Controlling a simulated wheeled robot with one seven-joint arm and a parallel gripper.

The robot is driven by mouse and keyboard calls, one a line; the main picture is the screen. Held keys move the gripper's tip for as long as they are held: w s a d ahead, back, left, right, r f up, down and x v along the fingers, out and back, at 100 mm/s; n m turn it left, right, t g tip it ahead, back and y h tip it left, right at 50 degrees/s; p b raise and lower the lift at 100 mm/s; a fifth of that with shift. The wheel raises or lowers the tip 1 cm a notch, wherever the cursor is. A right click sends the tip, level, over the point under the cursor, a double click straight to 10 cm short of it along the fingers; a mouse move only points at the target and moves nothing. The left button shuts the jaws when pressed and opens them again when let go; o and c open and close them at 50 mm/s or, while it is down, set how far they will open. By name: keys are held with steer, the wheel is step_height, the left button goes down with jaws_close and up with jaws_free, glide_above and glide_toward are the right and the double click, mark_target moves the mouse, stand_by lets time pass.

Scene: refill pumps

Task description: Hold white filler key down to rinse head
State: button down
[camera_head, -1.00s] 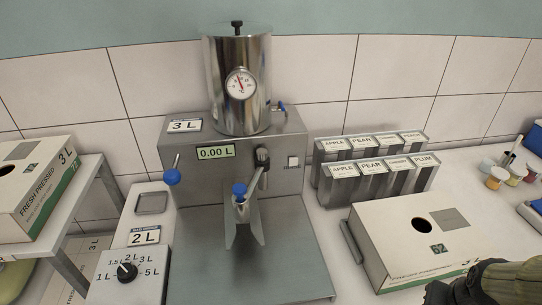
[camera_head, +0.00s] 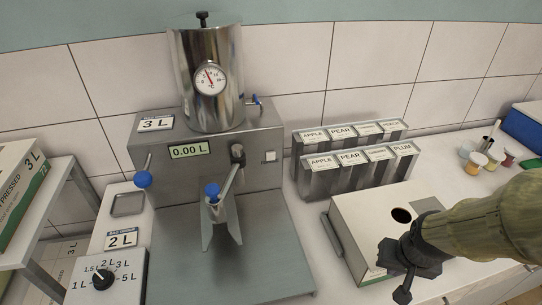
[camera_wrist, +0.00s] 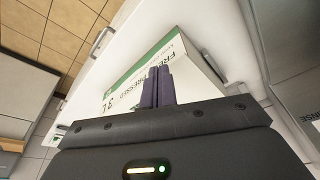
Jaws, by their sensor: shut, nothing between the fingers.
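The white filler key (camera_head: 269,156) is a small square on the right of the steel filler's front panel (camera_head: 240,150), below the tank (camera_head: 209,85). The display (camera_head: 190,151) on that panel reads 0.00 L. The filling head (camera_head: 237,154) hangs between the display and the key, with a blue-knobbed lever (camera_head: 212,190) in front of it. My gripper (camera_head: 403,294) is at the lower right, over the near side of a white carton, well away from the key. In the wrist view its dark fingers (camera_wrist: 158,87) are together with nothing between them.
The white carton (camera_head: 365,215) with a dark hole lies on the counter right of the filler. Label holders marked APPLE, PEAR and PLUM (camera_head: 350,170) stand behind it. A dial box (camera_head: 103,278) and a blue-knobbed lever (camera_head: 143,179) are at the left.

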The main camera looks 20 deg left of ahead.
steer(key=w+a+r+m+t+y+p, duration=0.1)
steer(key=w+a+y+p, duration=0.3)
steer(key=a, duration=1)
steer(key=w+a+r+m+t+y+p, duration=0.2)
steer(key=w+a+p, duration=0.7)
steer(key=a, duration=0.6)
steer(key=shift+w+a+m+y, duration=0.15)
steer(key=shift+w+m+y, duration=0.35)
steer(key=shift+m+y, duration=0.45)
steer(key=shift+w, duration=0.15)
steer(key=p, duration=0.1)
glide_toward(269, 161)
steer(key=x, duration=0.5)
steer(key=shift+s+f, duration=0.4)
steer(key=shift+f, duration=0.05)
steer(key=shift+w+a, duration=0.1)
steer(key=shift+w, duration=0.25)
steer(key=shift+w+a, duration=0.2)
steer(key=shift+w, duration=0.15)
stand_by(1.9)
